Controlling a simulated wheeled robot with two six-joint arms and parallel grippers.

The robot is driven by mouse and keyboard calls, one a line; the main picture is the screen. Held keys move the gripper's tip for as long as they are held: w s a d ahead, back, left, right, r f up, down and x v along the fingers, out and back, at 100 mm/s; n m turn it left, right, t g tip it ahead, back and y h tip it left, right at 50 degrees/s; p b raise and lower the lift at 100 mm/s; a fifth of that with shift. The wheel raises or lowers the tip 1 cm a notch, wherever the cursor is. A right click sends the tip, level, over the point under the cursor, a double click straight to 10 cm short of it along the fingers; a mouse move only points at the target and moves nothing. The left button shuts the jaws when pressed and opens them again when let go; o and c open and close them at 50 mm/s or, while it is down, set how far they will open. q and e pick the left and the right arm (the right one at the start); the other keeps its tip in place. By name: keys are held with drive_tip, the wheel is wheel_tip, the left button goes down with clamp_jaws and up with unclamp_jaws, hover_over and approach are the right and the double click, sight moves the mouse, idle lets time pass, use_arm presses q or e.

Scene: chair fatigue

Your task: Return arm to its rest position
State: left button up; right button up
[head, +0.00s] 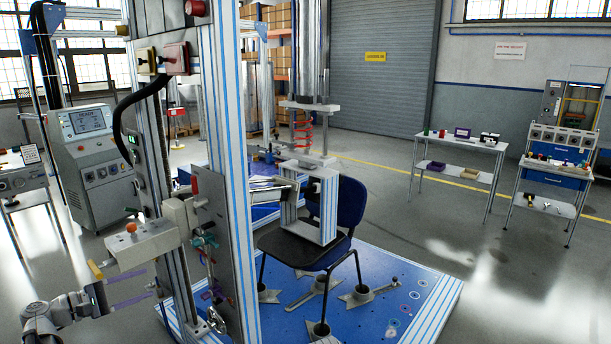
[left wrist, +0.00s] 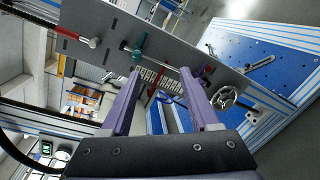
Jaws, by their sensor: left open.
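My left gripper (head: 149,284) is at the lower left of the head view, its two purple fingers apart and pointing right, toward the test frame's control plate (head: 208,250). In the left wrist view the open fingers (left wrist: 162,73) have nothing between them. The control plate (left wrist: 115,45) lies beyond the fingertips there, with a teal-handled valve (left wrist: 136,47), a red-handled lever (left wrist: 66,33) and a grey handwheel (left wrist: 223,97). The fingers look apart from these, though the exact gap is hard to judge. My right gripper is in neither view.
A control box with an orange knob (head: 131,228) sits just above my left gripper. The aluminium frame post (head: 238,170) stands to its right. A chair (head: 290,245) is under the press on the blue base (head: 410,290). Open floor lies to the right.

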use_arm(q)
drive_tip(key=s+d+f+m+g+y+p, duration=0.1)
drive_tip(key=s+d+f+m+g, duration=0.15)
drive_tip(key=d, duration=0.65)
drive_tip(key=s+d+f+m+g+y+p, duration=0.1)
drive_tip(key=d+f+m+g, duration=0.2)
drive_tip(key=d, duration=0.5)
drive_tip(key=s+d+f+m+g+p, duration=0.1)
drive_tip(key=d+f+m+g, duration=0.15)
drive_tip(key=d, duration=0.65)
drive_tip(key=s+d+f+m+g+y+p, duration=0.2)
drive_tip(key=s+d+m+y, duration=0.3)
drive_tip(key=s, duration=0.3)
drive_tip(key=s+d+f+m+g+y+p, duration=0.2)
drive_tip(key=s+d+m+y, duration=0.4)
drive_tip(key=s, duration=0.2)
drive_tip(key=shift+s+d+f, duration=0.2)
drive_tip(key=shift+s, duration=0.15)
